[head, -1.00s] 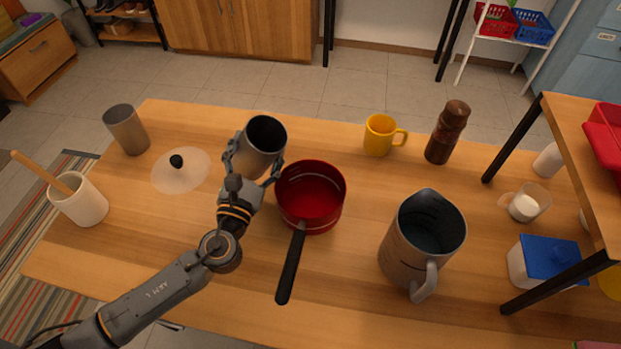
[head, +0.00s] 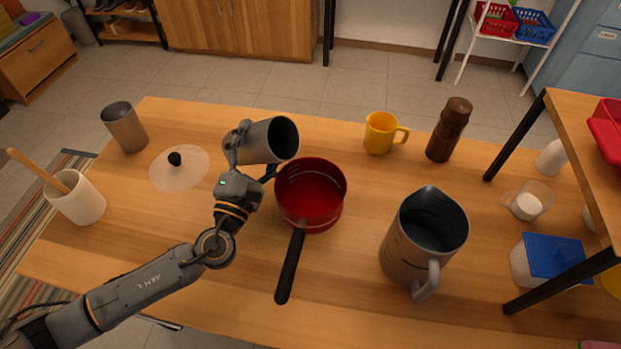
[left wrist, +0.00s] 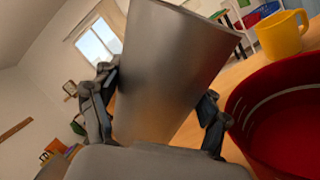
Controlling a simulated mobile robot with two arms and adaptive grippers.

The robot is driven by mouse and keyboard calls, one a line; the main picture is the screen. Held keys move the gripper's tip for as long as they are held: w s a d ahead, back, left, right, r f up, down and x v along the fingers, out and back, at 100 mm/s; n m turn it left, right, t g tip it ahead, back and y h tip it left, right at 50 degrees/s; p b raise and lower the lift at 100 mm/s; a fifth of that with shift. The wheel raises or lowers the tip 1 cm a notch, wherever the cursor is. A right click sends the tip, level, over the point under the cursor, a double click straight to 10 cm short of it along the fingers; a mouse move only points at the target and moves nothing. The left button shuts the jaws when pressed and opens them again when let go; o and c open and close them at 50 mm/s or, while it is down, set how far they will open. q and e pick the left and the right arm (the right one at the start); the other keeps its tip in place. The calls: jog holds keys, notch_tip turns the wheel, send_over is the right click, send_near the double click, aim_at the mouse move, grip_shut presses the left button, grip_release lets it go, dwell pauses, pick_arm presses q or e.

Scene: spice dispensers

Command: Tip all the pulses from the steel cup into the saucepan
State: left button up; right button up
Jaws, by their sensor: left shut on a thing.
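My left gripper (head: 253,157) is shut around a steel cup (head: 262,141), which it holds above the table just left of and behind the saucepan. The cup is tilted to the right, its dark mouth facing right and toward the head camera. No pulses can be made out inside it. In the left wrist view the cup (left wrist: 165,75) sits between both fingers. The red saucepan (head: 311,196) stands upright with its black handle (head: 290,265) pointing to the front. Its visible inside is plain red, with no pulses seen. My right gripper is not in view.
Another steel cup (head: 125,128) and a glass lid (head: 180,172) are on the left. A yellow mug (head: 381,133) and brown grinder (head: 447,131) stand behind right. A large steel jug (head: 424,245) stands right of the saucepan. A raised shelf (head: 572,130) bounds the right side.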

aim_at(282, 124)
pick_arm(q)
jog(key=shift+r+m, duration=0.65)
jog(key=shift+m, duration=0.15)
jog(key=shift+h, duration=0.4)
jog(key=shift+f+m, duration=0.1)
jog(key=shift+m, duration=0.4)
jog(key=shift+f+m+h, duration=0.1)
jog(key=shift+m+h, duration=0.2)
jog(key=shift+m, duration=0.4)
jog(key=shift+s+d+m, duration=0.2)
jog(key=shift+d+m, duration=0.2)
jog(key=shift+s+d+f+m+h+p, duration=0.1)
jog(key=shift+s+d+m+h+p, duration=0.25)
jog(key=shift+d+m, duration=0.3)
jog(key=shift+r+m+h+p, duration=0.25)
jog(key=shift+r+m+p, duration=0.1)
jog(key=shift+m+p, duration=0.3)
jog(key=shift+d+r+m+g+h+p, duration=0.25)
jog(key=shift+r+m+g+p, duration=0.2)
jog(key=shift+m+p, duration=0.5)
jog(key=shift+s+d+r+m+h+p, duration=0.2)
jog(key=shift+r+m+h+p, duration=0.1)
jog(key=shift+m+p, duration=0.35)
jog(key=shift+s+d+r+m+h+p, duration=0.15)
jog(key=shift+r+m+h+p, duration=0.2)
jog(key=shift+m, duration=0.35)
